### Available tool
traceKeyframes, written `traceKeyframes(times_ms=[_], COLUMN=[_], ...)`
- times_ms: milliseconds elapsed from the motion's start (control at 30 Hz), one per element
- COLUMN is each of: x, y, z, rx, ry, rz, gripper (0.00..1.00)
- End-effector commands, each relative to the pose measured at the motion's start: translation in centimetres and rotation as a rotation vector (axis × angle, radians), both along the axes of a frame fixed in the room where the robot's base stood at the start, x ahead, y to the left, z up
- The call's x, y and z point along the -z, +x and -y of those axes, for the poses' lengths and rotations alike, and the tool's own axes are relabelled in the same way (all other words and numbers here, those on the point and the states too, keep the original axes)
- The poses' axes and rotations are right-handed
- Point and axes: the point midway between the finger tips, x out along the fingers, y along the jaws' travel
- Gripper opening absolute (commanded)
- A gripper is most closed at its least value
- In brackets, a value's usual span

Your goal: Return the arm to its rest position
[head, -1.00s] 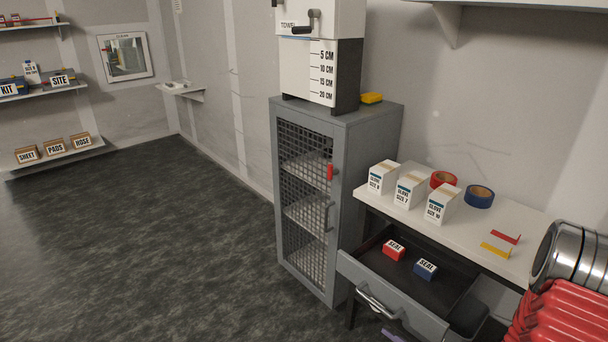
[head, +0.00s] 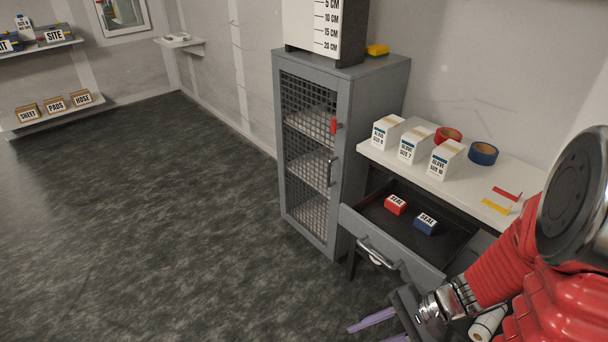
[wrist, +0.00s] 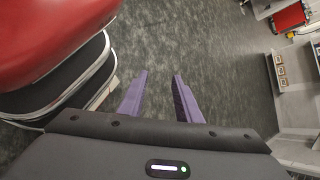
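My gripper (wrist: 162,95) shows in the wrist view with its two purple fingers apart and nothing between them; dark floor lies beyond. In the head view my gripper (head: 380,328) is at the bottom edge, in front of and below the open drawer (head: 400,259), partly cut off by the frame. My red arm comes in from the lower right, bent in front of the bench's right end. A red SEAL box (head: 396,205) and a blue SEAL box (head: 426,225) lie in the drawer.
White glove boxes (head: 414,143), a red tape roll (head: 448,136) and a blue tape roll (head: 483,153) stand on the bench (head: 520,181). A grey mesh cabinet (head: 343,150) stands left of it. The floor (head: 160,220) to the left is clear.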

Motion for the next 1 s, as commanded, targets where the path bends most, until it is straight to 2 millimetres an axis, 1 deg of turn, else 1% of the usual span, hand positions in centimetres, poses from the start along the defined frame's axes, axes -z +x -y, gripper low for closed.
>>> traceKeyframes(times_ms=[33, 200, 400, 667, 800, 1000], x=[-0.5, -1.7, -3.4, -6.3, -8.2, -11.3], y=[-0.3, -1.3, -1.9, -1.9, -1.6, -1.1], z=[0.2, 1.3, 2.7, 4.6, 5.4, 6.0], rx=[-0.037, -0.149, -0.262, -0.389, -0.448, -0.525], ry=[-0.040, -0.174, -0.332, -0.532, -0.635, -0.768], rz=[0.014, 0.048, 0.108, 0.214, 0.284, 0.395], gripper=[0.31, 0.31, 0.31, 0.31, 0.31, 0.31])
